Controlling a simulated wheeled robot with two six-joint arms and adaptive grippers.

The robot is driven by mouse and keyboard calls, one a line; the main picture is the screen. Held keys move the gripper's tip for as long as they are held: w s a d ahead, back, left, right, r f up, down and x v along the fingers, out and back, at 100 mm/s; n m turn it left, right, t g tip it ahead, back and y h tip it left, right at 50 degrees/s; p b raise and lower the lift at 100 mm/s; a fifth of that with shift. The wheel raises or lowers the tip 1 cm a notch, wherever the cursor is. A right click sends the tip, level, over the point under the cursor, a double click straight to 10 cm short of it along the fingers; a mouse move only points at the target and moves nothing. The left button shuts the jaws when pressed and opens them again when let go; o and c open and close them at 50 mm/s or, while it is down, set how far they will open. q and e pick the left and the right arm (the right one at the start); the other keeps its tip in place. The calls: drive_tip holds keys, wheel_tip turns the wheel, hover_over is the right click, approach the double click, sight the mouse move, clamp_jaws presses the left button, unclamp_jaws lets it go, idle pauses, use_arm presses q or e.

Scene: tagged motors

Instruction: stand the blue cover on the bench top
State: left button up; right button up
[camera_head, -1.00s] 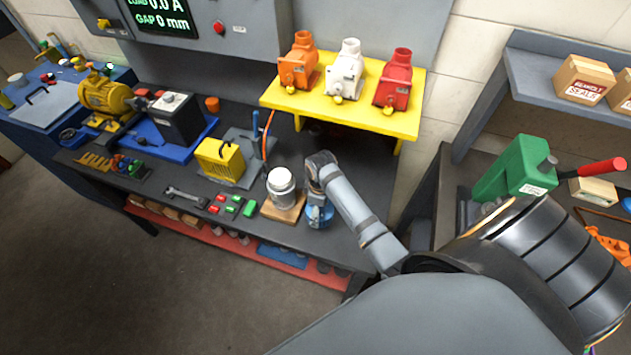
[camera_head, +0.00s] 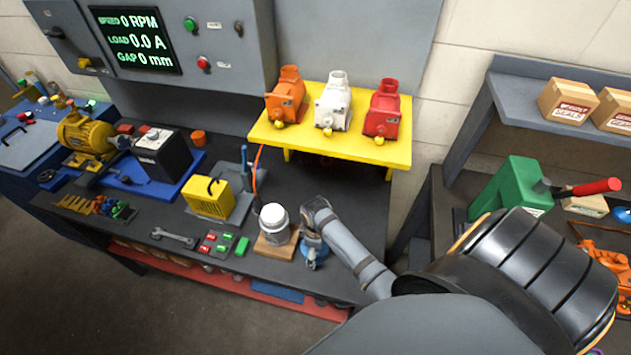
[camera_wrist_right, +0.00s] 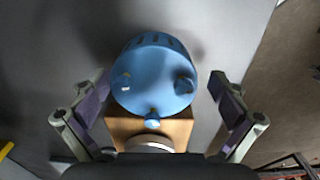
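The blue cover (camera_head: 322,250) is at the front right of the dark bench top (camera_head: 352,222), partly hidden by my right gripper (camera_head: 311,248). In the right wrist view the cover (camera_wrist_right: 155,78) is round, with slots along its far rim and a small knob on the near side. It lies between the two fingers of my right gripper, with a gap showing on each side. The gripper is open around it. I cannot tell whether the cover touches the bench. My left gripper is in neither view.
A white-lidded jar (camera_head: 274,223) stands on a wooden board (camera_head: 268,248) just left of the cover. A yellow shelf (camera_head: 372,148) behind carries orange (camera_head: 286,98), white (camera_head: 333,104) and red (camera_head: 382,112) housings. Small green and red blocks and a wrench (camera_head: 172,237) lie farther left.

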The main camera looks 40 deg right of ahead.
drive_tip(key=shift+w, duration=0.15)
drive_tip(key=shift+w+d+f, duration=0.1)
drive_tip(key=shift+w, duration=0.05)
wheel_tip(320, 180, up, 4)
drive_tip(key=shift+f+b, duration=0.2)
drive_tip(key=shift+b, duration=0.4)
use_arm(q)
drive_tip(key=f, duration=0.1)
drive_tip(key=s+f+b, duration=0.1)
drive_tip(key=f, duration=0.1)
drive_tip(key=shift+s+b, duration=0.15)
drive_tip(key=shift+b, duration=0.15)
use_arm(e)
wheel_tip(320, 180, up, 8)
drive_tip(key=shift+r, duration=0.25)
drive_tip(key=shift+f, duration=0.1)
